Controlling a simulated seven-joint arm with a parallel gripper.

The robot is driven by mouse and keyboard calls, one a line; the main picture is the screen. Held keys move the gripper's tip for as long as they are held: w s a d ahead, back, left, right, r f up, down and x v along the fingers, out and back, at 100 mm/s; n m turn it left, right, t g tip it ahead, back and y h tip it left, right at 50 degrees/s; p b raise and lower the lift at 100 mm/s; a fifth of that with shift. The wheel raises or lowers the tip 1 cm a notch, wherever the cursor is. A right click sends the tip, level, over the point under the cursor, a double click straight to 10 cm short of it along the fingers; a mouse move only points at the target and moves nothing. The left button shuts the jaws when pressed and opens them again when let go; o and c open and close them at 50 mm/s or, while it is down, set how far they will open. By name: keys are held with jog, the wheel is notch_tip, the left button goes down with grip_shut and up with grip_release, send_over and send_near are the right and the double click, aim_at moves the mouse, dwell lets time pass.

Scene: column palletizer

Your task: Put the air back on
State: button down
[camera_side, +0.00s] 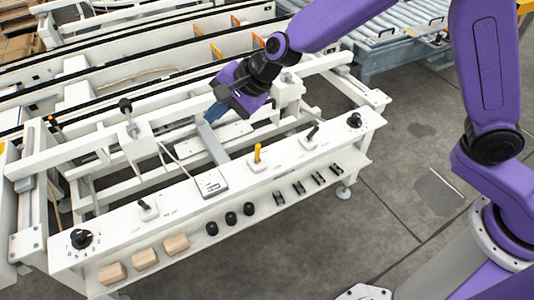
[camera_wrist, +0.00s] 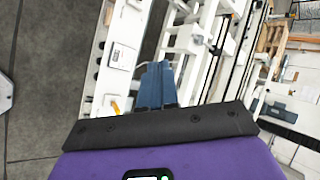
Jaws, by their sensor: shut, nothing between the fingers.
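A white control panel (camera_side: 115,225) runs along the front of the machine in the side view. It carries an orange-handled lever (camera_side: 257,153), a black lever (camera_side: 147,206) to its left and another black lever (camera_side: 312,132) to its right. A black dial (camera_side: 81,239) is at the left end and a black knob (camera_side: 354,120) at the right end. The labels are too small to read, so I cannot tell which control is the air. My gripper (camera_side: 213,114) is shut and empty, above and behind the panel. In the wrist view its blue fingers (camera_wrist: 155,70) are together, beside the orange lever (camera_wrist: 115,107).
A small white box with a display (camera_side: 211,183) sits on the panel. Wooden blocks (camera_side: 145,258), black cylinders (camera_side: 231,218) and small clips (camera_side: 298,187) line the lower ledge. White rails and an upright black-knobbed lever (camera_side: 126,107) stand behind. The grey floor in front is mostly clear.

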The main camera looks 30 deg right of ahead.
jog(key=s+d+m+t+h, duration=0.2)
jog(key=s+d+m+t, duration=0.15)
jog(key=d, duration=0.45)
jog(key=s+d+m+t+h, duration=0.2)
jog(key=s+d+h, duration=0.15)
jog(key=d, duration=0.55)
send_near(259, 155)
jog(key=shift+y, duration=0.55)
jog(key=x, duration=0.2)
jog(key=d+x, duration=0.1)
jog(key=x, duration=0.1)
jog(key=shift+w+a+f, duration=0.1)
jog(key=shift+w+f, duration=0.05)
jog(key=shift+w, duration=0.1)
jog(key=shift+w+a, duration=0.1)
jog(key=shift+w, duration=0.3)
jog(key=shift+g, duration=0.25)
jog(key=shift+w+r+g, duration=0.35)
jog(key=shift+w+g, duration=0.25)
jog(key=shift+g, duration=0.05)
jog(key=shift+w+r+g, duration=0.35)
jog(key=shift+w+g, duration=0.2)
jog(key=shift+g, duration=0.1)
jog(key=shift+w+r, duration=0.2)
jog(key=shift+w, duration=1.3)
